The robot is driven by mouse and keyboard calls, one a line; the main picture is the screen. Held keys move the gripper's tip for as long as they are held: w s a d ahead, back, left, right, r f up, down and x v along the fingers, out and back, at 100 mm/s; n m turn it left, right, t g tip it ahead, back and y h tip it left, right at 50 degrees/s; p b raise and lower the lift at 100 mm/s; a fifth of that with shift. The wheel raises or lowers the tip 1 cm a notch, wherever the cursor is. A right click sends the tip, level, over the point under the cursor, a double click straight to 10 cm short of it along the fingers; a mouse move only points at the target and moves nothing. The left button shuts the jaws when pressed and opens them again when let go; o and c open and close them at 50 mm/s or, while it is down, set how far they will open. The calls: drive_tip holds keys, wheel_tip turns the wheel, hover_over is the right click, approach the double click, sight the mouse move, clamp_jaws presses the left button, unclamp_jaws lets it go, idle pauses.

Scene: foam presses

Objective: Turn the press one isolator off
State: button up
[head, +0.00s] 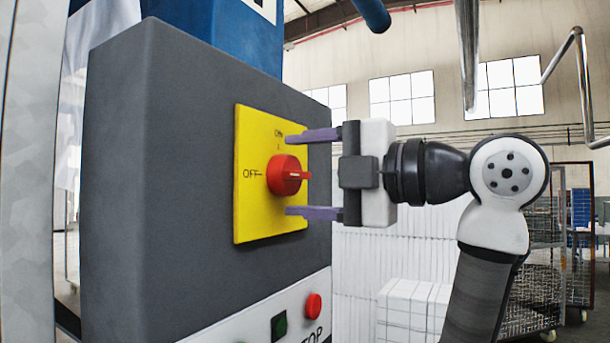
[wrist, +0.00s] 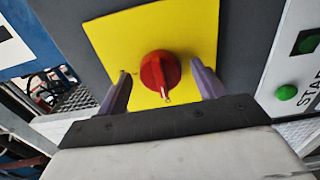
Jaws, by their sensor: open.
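The press isolator is a red rotary knob (head: 287,175) on a yellow plate (head: 255,215) fixed to a dark grey box. The plate reads ON at the top and OFF at the left. The knob's narrow grip stands out toward my gripper; I cannot tell for certain which mark it points to. My gripper (head: 288,175) is open, one purple finger above the knob and one below, with gaps to both. In the wrist view the knob (wrist: 158,72) sits between the two fingers of my gripper (wrist: 160,74), with a pale line on its grip.
The wrist view shows a green button (wrist: 287,92) at the right. White blocks (head: 408,305) and a wire cart (head: 535,290) stand behind my arm.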

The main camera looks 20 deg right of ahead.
drive_tip(key=b+v, duration=0.3)
drive_tip(key=v, duration=1)
drive_tip(key=shift+s+d, duration=0.15)
drive_tip(key=shift+s, duration=0.05)
